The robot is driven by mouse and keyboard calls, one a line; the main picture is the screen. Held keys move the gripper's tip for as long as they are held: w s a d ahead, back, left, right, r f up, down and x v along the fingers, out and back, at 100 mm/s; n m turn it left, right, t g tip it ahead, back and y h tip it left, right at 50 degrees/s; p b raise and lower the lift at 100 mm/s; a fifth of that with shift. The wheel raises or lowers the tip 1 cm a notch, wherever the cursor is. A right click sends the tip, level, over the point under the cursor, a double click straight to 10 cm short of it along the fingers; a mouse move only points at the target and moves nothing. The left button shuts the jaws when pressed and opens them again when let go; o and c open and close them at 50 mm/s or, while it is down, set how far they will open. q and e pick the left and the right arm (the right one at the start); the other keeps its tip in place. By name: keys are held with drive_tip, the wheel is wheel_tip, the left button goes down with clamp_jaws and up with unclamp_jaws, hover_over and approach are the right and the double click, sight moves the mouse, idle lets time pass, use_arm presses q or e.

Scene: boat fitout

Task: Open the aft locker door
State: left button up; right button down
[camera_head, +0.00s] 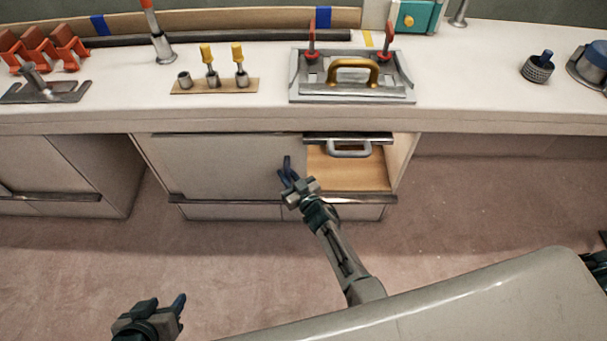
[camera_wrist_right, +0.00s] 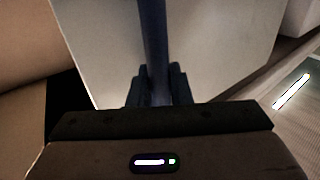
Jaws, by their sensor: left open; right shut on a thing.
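A pale grey locker door (camera_head: 225,165) covers the left part of the cabinet under the bench. To its right the cabinet is open and shows a wooden inside (camera_head: 345,172). My right gripper (camera_head: 290,173) is at the door's right edge. In the right wrist view the door panel (camera_wrist_right: 215,50) stands behind a dark blue upright bar (camera_wrist_right: 153,45), and my right gripper (camera_wrist_right: 156,85) is shut on this bar, which looks like the door's handle. My left gripper (camera_head: 165,305) is open and empty, low at the left, away from the cabinet.
A metal handle (camera_head: 349,149) shows at the top of the open part. The bench top (camera_head: 450,95) holds a plate with a yellow handle (camera_head: 353,65), a board with yellow-topped pegs (camera_head: 215,86) and orange clamps (camera_head: 42,48). The floor (camera_head: 80,260) before the cabinet is clear.

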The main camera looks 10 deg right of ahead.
drive_tip(key=shift+w+a, duration=0.15)
drive_tip(key=shift+a, duration=0.35)
drive_tip(key=c, duration=1.7)
unclamp_jaws()
use_arm(q)
drive_tip(key=shift+s+a+r+g+y+p, duration=0.4)
drive_tip(key=shift+s+a+r+g+p, duration=0.45)
drive_tip(key=shift+g+p, duration=0.35)
use_arm(e)
drive_tip(key=v, duration=1.1)
use_arm(q)
drive_tip(key=shift+m, duration=0.3)
